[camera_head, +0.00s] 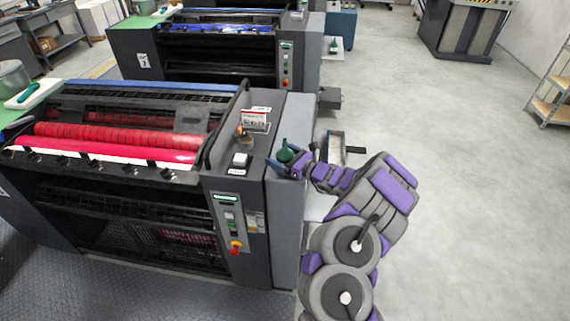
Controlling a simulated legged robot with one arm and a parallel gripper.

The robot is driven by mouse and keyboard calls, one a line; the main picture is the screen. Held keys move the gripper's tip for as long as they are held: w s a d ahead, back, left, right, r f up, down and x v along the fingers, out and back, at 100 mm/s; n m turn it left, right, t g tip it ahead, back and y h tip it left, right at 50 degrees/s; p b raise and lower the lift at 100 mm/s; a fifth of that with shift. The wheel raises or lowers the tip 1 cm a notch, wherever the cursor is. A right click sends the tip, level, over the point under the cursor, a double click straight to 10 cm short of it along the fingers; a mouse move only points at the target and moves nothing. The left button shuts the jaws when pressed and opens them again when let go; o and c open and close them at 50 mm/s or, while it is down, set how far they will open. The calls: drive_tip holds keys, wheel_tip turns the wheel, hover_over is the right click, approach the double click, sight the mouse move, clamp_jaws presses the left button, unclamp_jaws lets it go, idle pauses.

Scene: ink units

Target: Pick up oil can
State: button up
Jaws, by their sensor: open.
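A small dark green oil can (285,153) with a thin spout stands at the right end of the near printing press, on or just beyond its grey side cabinet. My gripper (279,162) is at the oil can, with its purple and grey fingers pointing left towards it. The fingers are open and lie beside or around the can's lower part; I cannot tell if they touch it. The can's base is hidden behind my gripper.
The near press (232,189) has red rollers and a control panel. A small red and white box (255,118) stands on its top. An open grey tray (336,148) is just right of my gripper. A second press (200,50) stands behind.

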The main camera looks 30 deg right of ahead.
drive_tip(key=c, duration=1.3)
drive_tip(key=shift+c, duration=0.2)
